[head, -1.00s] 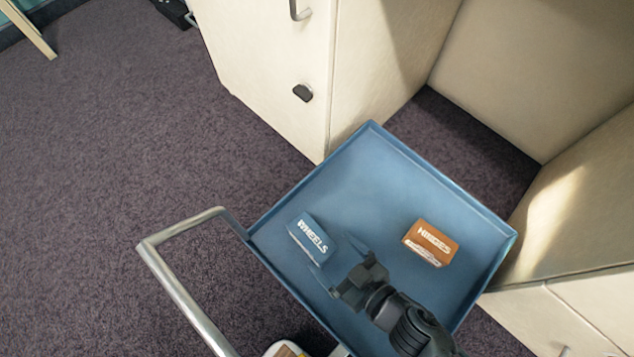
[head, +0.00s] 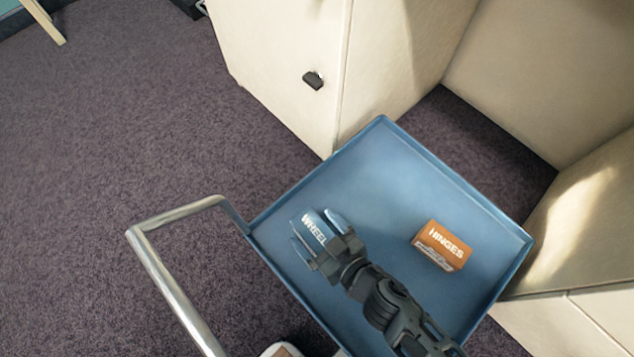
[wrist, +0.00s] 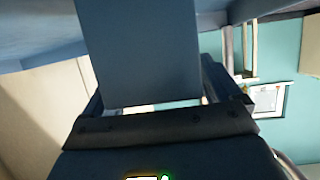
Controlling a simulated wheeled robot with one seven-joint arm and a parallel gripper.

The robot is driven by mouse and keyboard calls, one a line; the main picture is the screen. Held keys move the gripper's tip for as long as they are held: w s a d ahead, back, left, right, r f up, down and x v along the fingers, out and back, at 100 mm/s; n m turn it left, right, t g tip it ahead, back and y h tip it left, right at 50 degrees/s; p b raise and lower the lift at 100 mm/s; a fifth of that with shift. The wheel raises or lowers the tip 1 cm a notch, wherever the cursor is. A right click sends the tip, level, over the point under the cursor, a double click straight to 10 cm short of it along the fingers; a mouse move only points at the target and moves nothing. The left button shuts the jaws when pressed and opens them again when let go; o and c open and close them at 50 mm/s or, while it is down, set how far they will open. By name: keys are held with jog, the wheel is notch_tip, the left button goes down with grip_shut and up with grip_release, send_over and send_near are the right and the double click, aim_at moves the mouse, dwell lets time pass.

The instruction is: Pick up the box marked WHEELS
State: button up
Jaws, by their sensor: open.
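The blue box marked WHEELS (head: 312,226) lies on the blue tray top of a cart (head: 385,150), toward its left side. My gripper (head: 320,234) is open, with one finger on each side of the box; the gripper hides part of the box and its lettering. In the wrist view a blue-grey box face (wrist: 140,50) fills the space between the fingers of my gripper (wrist: 170,95). I cannot tell whether the fingers touch it.
An orange-brown box marked HINGES (head: 442,245) lies on the tray to the right of my arm. A metal handle (head: 170,285) sticks out at the cart's left. Cream cabinets (head: 285,60) stand close behind and to the right. Carpet (head: 110,150) is clear at left.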

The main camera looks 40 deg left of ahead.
jog(key=c, duration=1.1)
jog(key=shift+c, duration=0.3)
jog(key=shift+r, duration=0.15)
